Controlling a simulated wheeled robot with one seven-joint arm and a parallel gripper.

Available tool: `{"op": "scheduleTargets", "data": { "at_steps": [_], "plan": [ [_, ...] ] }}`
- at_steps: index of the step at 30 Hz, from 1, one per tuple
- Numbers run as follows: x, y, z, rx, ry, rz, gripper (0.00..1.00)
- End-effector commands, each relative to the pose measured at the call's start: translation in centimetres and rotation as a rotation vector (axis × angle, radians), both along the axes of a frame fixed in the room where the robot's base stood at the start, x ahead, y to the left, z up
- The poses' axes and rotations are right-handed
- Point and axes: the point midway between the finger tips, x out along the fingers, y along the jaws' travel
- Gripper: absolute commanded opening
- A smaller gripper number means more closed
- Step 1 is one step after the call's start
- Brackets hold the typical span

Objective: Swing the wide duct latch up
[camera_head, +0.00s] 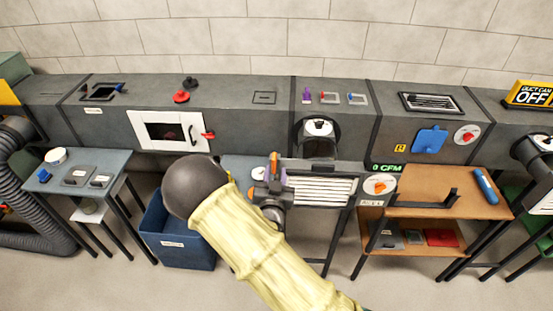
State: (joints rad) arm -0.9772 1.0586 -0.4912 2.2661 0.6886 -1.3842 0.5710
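A red latch (208,135) sits at the right side of a white-framed hatch (146,131) on the front of the wide grey duct. It looks roughly level, and its fine position is too small to tell. A black curved handle (192,136) is just left of it. My arm, pale yellow with a dark round joint, crosses the lower middle of the view below the hatch. What looks like my gripper (267,180), with orange and grey parts, shows beyond the arm, to the right of and below the latch. It appears apart from the latch. Its fingers are too small and partly covered to read.
A blue bin (170,247) stands below the hatch. A small grey-blue table (122,162) is at the left, and a wooden bench (418,210) at the right. A white slatted grille (322,190) is just right of the gripper. Red and black knobs stand on top of the duct.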

Motion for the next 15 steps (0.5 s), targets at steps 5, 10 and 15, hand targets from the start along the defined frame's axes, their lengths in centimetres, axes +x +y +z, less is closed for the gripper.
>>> {"op": "scheduleTargets", "data": {
  "at_steps": [5, 10, 15],
  "plan": [
    [3.1, -0.2, 0.2, -0.001, -0.001, -0.001, 0.33],
    [4.9, -0.2, 0.1, -0.001, -0.001, -0.001, 0.33],
    [5.3, -0.2, -0.1, -0.001, 0.001, -0.001, 0.33]
  ]
}}
